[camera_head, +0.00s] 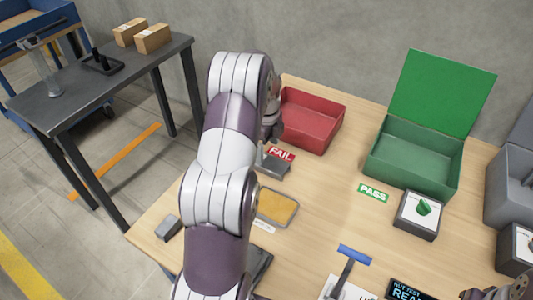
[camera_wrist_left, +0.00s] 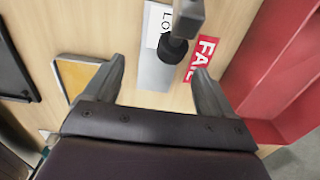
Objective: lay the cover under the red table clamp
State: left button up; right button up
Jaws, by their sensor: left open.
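My left gripper (camera_wrist_left: 160,68) is open, its fingers apart on either side of a grey metal plate (camera_wrist_left: 157,74) near the FAIL label. No part is seen gripped between them. A grey clamp arm (camera_wrist_left: 188,16) with a black rubber tip (camera_wrist_left: 172,48) stands over the plate. I cannot tell whether the tip touches it, and no red handle shows. In the head view my left arm hides most of this spot; the plate (camera_head: 275,172) partly shows. A flat yellow-orange panel with a grey border (camera_head: 277,207) lies nearer; I cannot tell whether it is the cover.
A red bin (camera_head: 338,121) stands behind the FAIL label. A green lidded box (camera_head: 372,165), a switch box (camera_head: 417,222) and a blue-handled clamp (camera_head: 354,255) are to the right. A small grey block (camera_head: 168,228) lies left. Wood around the PASS label is mostly clear.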

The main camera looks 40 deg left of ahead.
aim_at(267, 161)
pick_arm(q)
notch_tip(267, 161, up, 7)
jog(key=p, duration=0.2)
jog(key=s+d+r+n, duration=0.1)
jog(key=s+d+n, duration=0.25)
jog(key=d, duration=0.25)
jog(key=s+d+r+n, duration=0.1)
jog(key=s+d+n, duration=0.1)
jog(key=d+n, duration=0.35)
jog(key=s+d+f+n+t, duration=0.1)
jog(key=s+d+n, duration=0.6)
jog(key=s+d, duration=0.3)
jog(key=shift+s+f+n, duration=0.2)
jog(key=shift+s+n, duration=0.1)
jog(key=shift+s, duration=0.85)
jog(key=shift+d, duration=0.1)
